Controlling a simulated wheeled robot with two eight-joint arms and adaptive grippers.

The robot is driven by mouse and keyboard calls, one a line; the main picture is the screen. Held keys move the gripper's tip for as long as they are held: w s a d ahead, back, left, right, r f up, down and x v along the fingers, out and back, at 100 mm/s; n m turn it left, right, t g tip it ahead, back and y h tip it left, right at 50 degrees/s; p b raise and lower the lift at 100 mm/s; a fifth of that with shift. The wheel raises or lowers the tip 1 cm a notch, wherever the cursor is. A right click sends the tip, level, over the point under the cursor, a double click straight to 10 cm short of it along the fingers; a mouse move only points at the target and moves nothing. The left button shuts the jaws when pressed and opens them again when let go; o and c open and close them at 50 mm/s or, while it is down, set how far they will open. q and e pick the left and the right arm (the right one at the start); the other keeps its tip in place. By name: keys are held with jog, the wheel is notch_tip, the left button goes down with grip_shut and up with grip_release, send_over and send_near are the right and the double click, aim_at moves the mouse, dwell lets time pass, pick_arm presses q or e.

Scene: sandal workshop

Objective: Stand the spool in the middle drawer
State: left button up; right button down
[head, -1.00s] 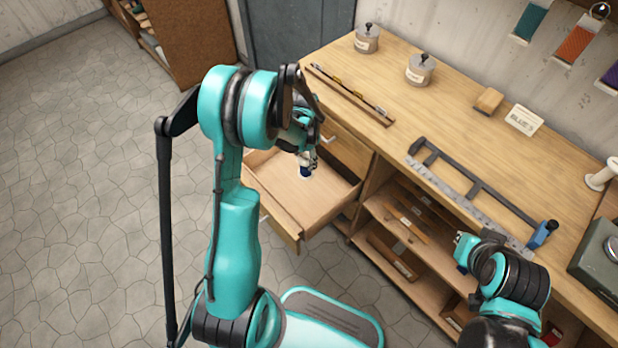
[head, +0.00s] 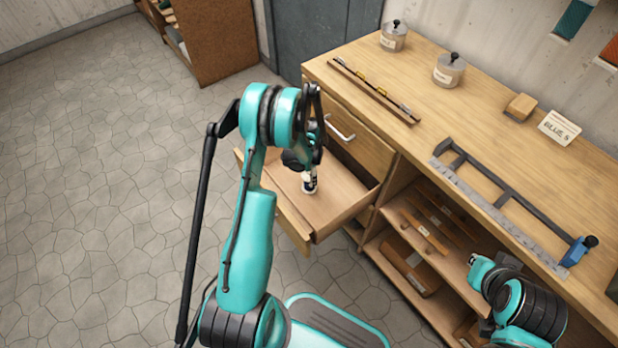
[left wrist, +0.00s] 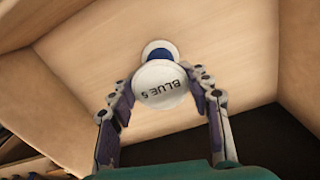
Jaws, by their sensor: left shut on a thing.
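The spool (left wrist: 160,84) has white flanges and blue thread, and its near end reads "BLUE 5". It is inside the open drawer (head: 345,196), below a closed upper drawer (head: 357,143). My left gripper (head: 310,184) reaches down into the drawer and is shut on the spool; in the left wrist view its fingers (left wrist: 160,92) flank the labelled flange. The spool is close to the drawer floor (left wrist: 235,60), but I cannot tell whether it touches. In the head view, a white end shows under the fingers. My right gripper (head: 480,270) is by the lower shelves, its fingers unclear.
The bench top (head: 440,110) holds two lidded jars (head: 449,70), a rod on a wooden strip (head: 375,92), a wooden block (head: 520,107), a "BLUE 5" card (head: 560,127) and a clamp-like metal bar (head: 500,205). Open shelves lie right of the drawer.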

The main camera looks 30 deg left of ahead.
pick_arm(q)
jog(key=shift+r, duration=0.1)
jog(key=shift+f, duration=0.2)
jog(key=o, duration=1.1)
jog(key=shift+o, duration=0.2)
jog(key=shift+r, duration=0.1)
